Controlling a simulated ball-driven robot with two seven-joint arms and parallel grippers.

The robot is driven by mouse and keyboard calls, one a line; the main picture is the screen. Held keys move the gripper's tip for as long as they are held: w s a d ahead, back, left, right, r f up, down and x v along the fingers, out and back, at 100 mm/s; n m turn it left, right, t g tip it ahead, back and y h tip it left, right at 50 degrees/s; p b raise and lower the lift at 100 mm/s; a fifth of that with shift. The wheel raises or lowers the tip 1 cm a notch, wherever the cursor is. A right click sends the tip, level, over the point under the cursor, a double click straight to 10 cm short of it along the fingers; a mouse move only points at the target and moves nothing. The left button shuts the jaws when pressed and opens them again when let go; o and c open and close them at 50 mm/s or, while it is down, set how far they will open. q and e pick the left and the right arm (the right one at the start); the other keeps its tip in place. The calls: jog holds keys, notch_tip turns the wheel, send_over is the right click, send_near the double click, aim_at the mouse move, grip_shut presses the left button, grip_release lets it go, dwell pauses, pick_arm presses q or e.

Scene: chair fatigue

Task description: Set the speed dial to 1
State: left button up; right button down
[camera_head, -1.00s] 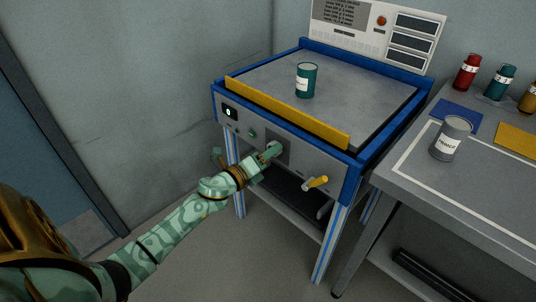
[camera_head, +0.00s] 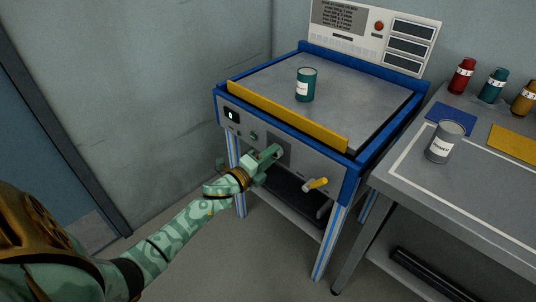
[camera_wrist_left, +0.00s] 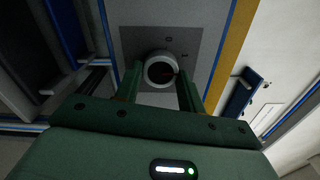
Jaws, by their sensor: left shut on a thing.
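In the head view my left gripper (camera_head: 275,154) reaches the front panel from the left and hides most of the dial. The number the dial points to is too small to read. My right gripper is not in view.
The machine (camera_head: 330,88) has a blue frame, a yellow front bar (camera_head: 285,115) and a teal can (camera_head: 306,85) on top. A yellow-handled lever (camera_head: 317,184) sticks out right of the dial. A grey table (camera_head: 470,195) with a grey can (camera_head: 445,141) stands at right.

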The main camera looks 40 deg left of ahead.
pick_arm(q)
jog(key=n+p, duration=0.2)
jog(key=n, duration=0.3)
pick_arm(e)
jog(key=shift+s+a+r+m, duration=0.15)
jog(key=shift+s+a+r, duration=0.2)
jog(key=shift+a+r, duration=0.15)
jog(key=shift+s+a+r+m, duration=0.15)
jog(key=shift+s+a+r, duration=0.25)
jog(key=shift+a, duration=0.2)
